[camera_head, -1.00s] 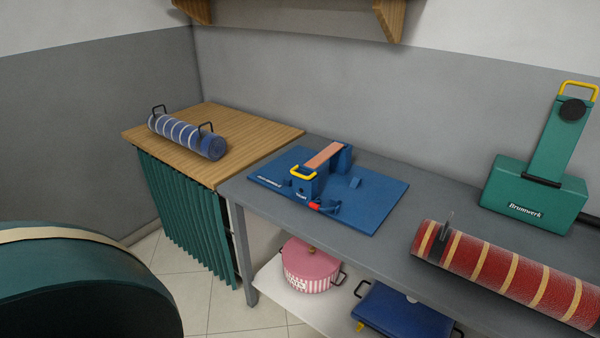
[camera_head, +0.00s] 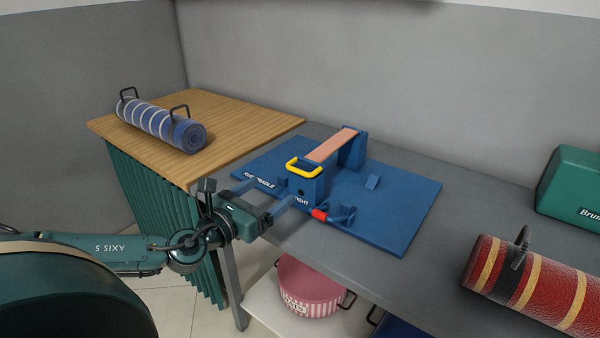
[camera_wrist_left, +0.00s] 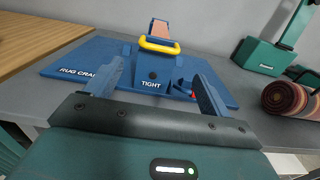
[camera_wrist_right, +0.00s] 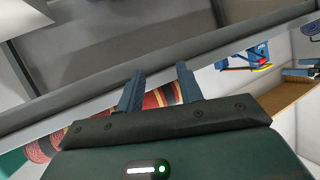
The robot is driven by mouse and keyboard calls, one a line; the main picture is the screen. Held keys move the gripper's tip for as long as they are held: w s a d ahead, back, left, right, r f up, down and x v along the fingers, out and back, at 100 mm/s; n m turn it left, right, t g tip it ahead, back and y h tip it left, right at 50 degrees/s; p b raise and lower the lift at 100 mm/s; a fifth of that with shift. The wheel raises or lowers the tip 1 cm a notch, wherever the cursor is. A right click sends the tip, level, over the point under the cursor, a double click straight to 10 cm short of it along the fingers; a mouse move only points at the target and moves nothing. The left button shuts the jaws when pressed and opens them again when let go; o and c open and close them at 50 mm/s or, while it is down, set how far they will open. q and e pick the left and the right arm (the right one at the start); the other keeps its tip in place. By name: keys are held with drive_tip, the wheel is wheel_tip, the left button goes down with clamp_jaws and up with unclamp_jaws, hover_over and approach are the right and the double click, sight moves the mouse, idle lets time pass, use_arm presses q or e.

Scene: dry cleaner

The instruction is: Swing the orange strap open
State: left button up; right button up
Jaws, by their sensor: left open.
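The orange strap (camera_head: 332,145) spans the tops of two blue posts on a blue rug cradle (camera_head: 395,215). A yellow handle (camera_head: 303,168) sits at its near end, above the front post marked "TIGHT" (camera_wrist_left: 153,84). The strap also shows beyond the handle in the left wrist view (camera_wrist_left: 160,29). My left gripper (camera_head: 275,192) is open and empty at the cradle's near edge, its fingers pointing toward the front post, apart from the handle. My right gripper (camera_wrist_right: 160,75) is open and empty, seen only in its own wrist view.
A red lever tip (camera_head: 319,215) sticks out beside the front post. A blue rolled rug (camera_head: 160,125) lies on the wooden table at left. A red striped roll (camera_head: 535,285) and a green device (camera_head: 575,185) stand at right. A pink pot (camera_head: 312,287) is on the lower shelf.

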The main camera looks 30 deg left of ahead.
sight(297, 171)
use_arm(q)
drive_tip(key=shift+r, duration=0.15)
use_arm(e)
drive_tip(key=shift+s+d+r, duration=0.1)
use_arm(q)
drive_tip(key=w, duration=0.3)
drive_tip(key=w+p, duration=0.1)
drive_tip(key=w, duration=0.3)
drive_tip(key=w+d, duration=0.1)
drive_tip(key=w, duration=0.3)
drive_tip(key=shift+w, duration=0.15)
drive_tip(key=shift+w+d, duration=0.1)
drive_tip(key=shift+w, duration=0.7)
use_arm(e)
drive_tip(key=shift+w+a+f, duration=0.2)
drive_tip(key=shift+w+a, duration=0.05)
drive_tip(key=shift+a, duration=0.05)
